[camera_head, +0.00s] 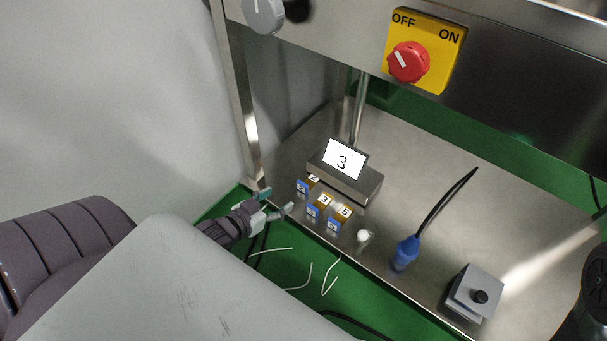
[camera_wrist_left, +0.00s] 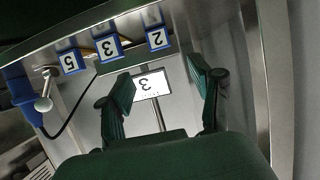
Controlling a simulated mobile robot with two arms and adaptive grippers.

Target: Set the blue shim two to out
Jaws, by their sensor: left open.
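The blue shim two (camera_head: 302,187) is a small blue-fronted block marked 2, on the metal shelf by its left front edge. It shows upside down in the left wrist view (camera_wrist_left: 157,38). Its blue face sits further back than those of shim three (camera_head: 312,212) and shim five (camera_head: 333,224), which stand side by side to its right. My left gripper (camera_head: 277,202) is open and empty, just left of and in front of the shims, apart from them. In the left wrist view, shim two lies beyond the gap between the fingers (camera_wrist_left: 160,85).
A display (camera_head: 345,158) reading 3 stands behind the shims. A white knob (camera_head: 363,236), a blue plug (camera_head: 405,252) with a black cable and a grey box (camera_head: 474,290) are further right. A metal post (camera_head: 248,140) rises at left. Loose wires lie below the shelf edge.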

